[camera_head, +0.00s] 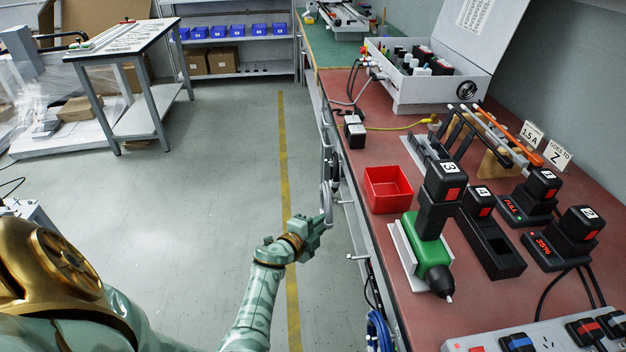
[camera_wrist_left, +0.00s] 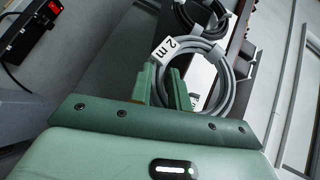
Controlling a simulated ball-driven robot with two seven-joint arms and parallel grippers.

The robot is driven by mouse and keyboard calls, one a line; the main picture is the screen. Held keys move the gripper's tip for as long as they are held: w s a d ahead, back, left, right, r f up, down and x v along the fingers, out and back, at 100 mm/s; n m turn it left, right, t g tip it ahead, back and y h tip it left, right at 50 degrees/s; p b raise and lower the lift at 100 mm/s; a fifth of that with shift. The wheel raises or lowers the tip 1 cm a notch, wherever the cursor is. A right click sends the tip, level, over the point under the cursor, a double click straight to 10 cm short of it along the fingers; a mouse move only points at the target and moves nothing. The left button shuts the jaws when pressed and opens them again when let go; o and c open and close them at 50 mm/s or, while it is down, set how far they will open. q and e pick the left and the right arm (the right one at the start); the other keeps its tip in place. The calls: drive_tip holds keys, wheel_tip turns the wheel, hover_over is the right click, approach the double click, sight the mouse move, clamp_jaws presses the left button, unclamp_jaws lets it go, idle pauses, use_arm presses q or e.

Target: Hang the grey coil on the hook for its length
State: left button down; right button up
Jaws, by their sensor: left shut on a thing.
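The grey coil (camera_wrist_left: 229,78) carries a white tag (camera_wrist_left: 167,47) that reads 2 m. In the head view the coil (camera_head: 326,203) shows as a narrow upright loop beside the bench's front edge. My left gripper (camera_head: 314,228) is shut on the coil at its near side; its fingers (camera_wrist_left: 165,84) show in the left wrist view. A bare peg (camera_head: 352,257) sticks out of the bench front, nearer than the coil. Whether the coil touches any hook is hidden. My right gripper is out of view.
A black coil (camera_wrist_left: 188,17) hangs beyond the grey one. A blue coil (camera_head: 378,332) hangs at the near bench front. A red bin (camera_head: 388,188) and a green screwdriver (camera_head: 430,258) sit on the bench. The floor left of the bench is clear.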

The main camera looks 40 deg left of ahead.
use_arm(q)
drive_tip(key=w+d+b, duration=0.1)
drive_tip(key=w, duration=0.1)
drive_tip(key=w+d+f, duration=0.1)
drive_tip(key=w+d, duration=0.1)
drive_tip(key=shift+d+f+b, duration=0.1)
drive_tip(key=shift+f+b, duration=0.1)
drive_tip(key=shift+b, duration=0.2)
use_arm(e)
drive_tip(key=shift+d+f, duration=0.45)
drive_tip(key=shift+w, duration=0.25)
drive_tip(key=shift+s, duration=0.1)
use_arm(q)
drive_tip(key=c, duration=1.2)
unclamp_jaws()
drive_tip(key=shift+c, duration=0.2)
drive_tip(key=shift+s, duration=0.1)
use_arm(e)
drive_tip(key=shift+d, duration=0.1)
